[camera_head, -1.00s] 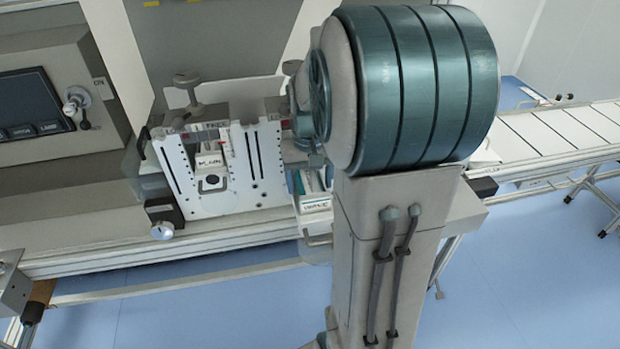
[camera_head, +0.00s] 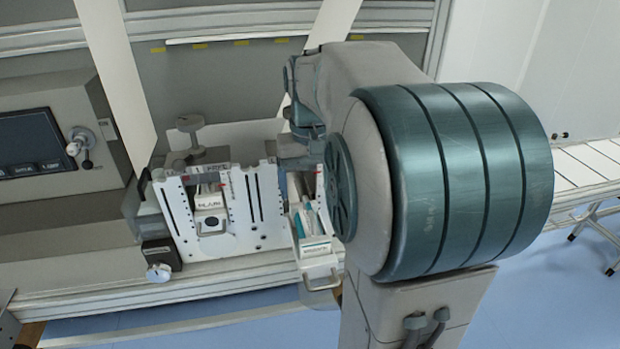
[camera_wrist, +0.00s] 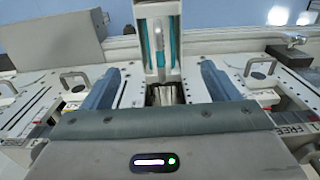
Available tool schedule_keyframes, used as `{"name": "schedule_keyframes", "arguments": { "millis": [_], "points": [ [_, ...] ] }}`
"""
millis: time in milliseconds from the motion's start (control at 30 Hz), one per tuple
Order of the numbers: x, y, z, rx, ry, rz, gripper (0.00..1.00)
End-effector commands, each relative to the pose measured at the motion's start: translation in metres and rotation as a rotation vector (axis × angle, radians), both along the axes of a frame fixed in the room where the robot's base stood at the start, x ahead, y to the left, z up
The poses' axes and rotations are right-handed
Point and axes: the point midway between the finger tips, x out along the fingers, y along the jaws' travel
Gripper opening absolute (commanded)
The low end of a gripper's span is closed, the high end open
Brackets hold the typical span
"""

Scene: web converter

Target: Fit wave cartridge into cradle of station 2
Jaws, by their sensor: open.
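The cartridge with teal strips (camera_head: 308,226), a pale body with a front handle, lies in the slot area to the right of the cartridge labelled PLAIN (camera_head: 209,212). I take it as the wave cartridge; its label is not readable now. It also shows upper middle in the wrist view (camera_wrist: 157,40), pointing away from me. My gripper (camera_wrist: 158,70) is open, with its blue fingers apart on either side of the cartridge's near end. I cannot tell whether it is fully seated. In the head view my arm hides the gripper and most of the right-hand station.
White slotted plates (camera_head: 255,205) flank the cartridge. A clamp knob (camera_head: 190,123) stands behind the left station, and a round knob (camera_head: 158,272) sits at its front. A control panel (camera_head: 38,140) is at left. A conveyor (camera_head: 590,160) runs off right.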

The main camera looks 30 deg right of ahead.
Motion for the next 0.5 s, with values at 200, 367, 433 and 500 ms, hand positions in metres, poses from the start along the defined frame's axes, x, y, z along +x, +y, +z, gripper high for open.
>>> {"name": "schedule_keyframes", "arguments": {
  "millis": [200, 367, 433, 500],
  "points": [
    [-0.006, 0.008, 0.013, -0.003, -0.016, 0.015, 0.82],
    [-0.033, 0.042, 0.004, -0.016, -0.084, 0.08, 0.82],
    [-0.05, 0.06, -0.004, -0.023, -0.128, 0.12, 0.82],
    [-0.067, 0.077, -0.015, -0.029, -0.171, 0.16, 0.82]
  ]
}}
